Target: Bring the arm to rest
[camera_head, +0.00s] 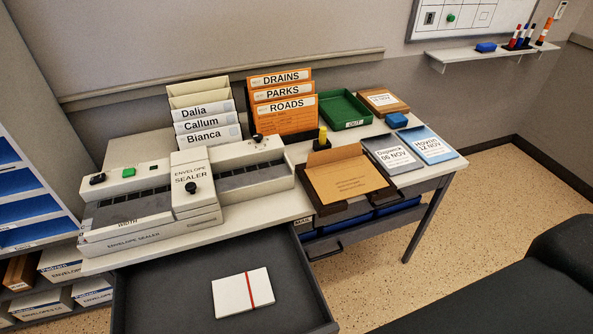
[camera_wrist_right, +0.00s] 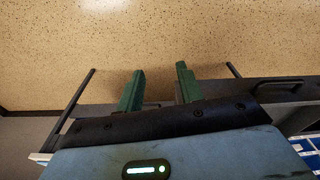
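My right gripper (camera_wrist_right: 160,80) shows in the right wrist view. Its two green fingers stand apart with nothing between them, so it is open and empty. Speckled floor (camera_wrist_right: 160,35) lies beyond the fingertips, and dark furniture edges pass behind the fingers. Neither gripper shows in the head view. My left gripper is in no view.
The desk carries an envelope sealer (camera_head: 195,185), orange folders (camera_head: 285,117), a green tray (camera_head: 345,109) and a brown tray (camera_head: 383,190). An open drawer (camera_head: 165,300) juts out, holding banded white envelopes (camera_head: 243,292). A dark seat-like shape (camera_head: 510,290) fills the lower right.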

